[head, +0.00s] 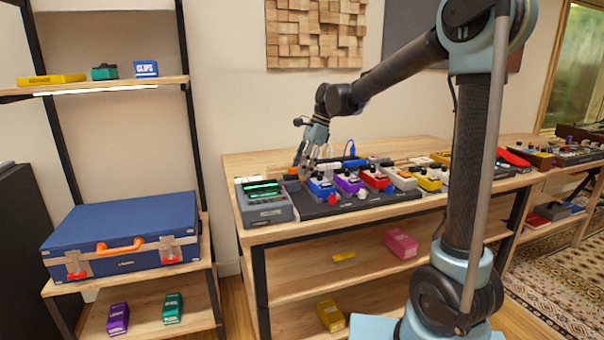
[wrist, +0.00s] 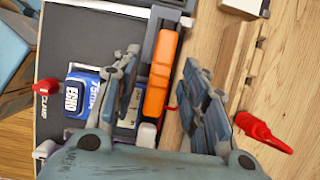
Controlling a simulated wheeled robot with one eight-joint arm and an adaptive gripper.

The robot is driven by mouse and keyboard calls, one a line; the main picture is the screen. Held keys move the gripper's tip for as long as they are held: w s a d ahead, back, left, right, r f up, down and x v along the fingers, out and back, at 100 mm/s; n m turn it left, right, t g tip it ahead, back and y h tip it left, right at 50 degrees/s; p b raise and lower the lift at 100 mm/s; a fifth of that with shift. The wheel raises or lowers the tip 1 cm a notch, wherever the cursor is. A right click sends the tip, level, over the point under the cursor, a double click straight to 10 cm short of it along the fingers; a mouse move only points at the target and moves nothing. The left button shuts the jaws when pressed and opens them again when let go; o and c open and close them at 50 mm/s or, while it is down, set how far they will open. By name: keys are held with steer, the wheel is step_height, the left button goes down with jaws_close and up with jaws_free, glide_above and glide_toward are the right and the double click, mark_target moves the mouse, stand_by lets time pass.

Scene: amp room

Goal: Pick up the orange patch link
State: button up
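The orange patch link (wrist: 160,78) is a long, narrow orange piece at the edge of the dark pedalboard (wrist: 88,22) in the wrist view. In the head view a small orange patch, likely the link (head: 293,171), shows beside my gripper (head: 304,168). In the wrist view my gripper (wrist: 160,62) is open, with one finger on each side of the link and gaps visible between. I cannot tell how far above the link the fingertips are. The link's lower end is near a white plug and a thin red cable.
A blue ECHO pedal (wrist: 83,98) is close to my left finger. A red plug (wrist: 262,132) lies on the wood at right. In the head view, a grey unit with green displays (head: 264,203) stands left of the board; several colored pedals, including a purple one (head: 349,183), line it.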

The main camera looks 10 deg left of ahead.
jaws_close()
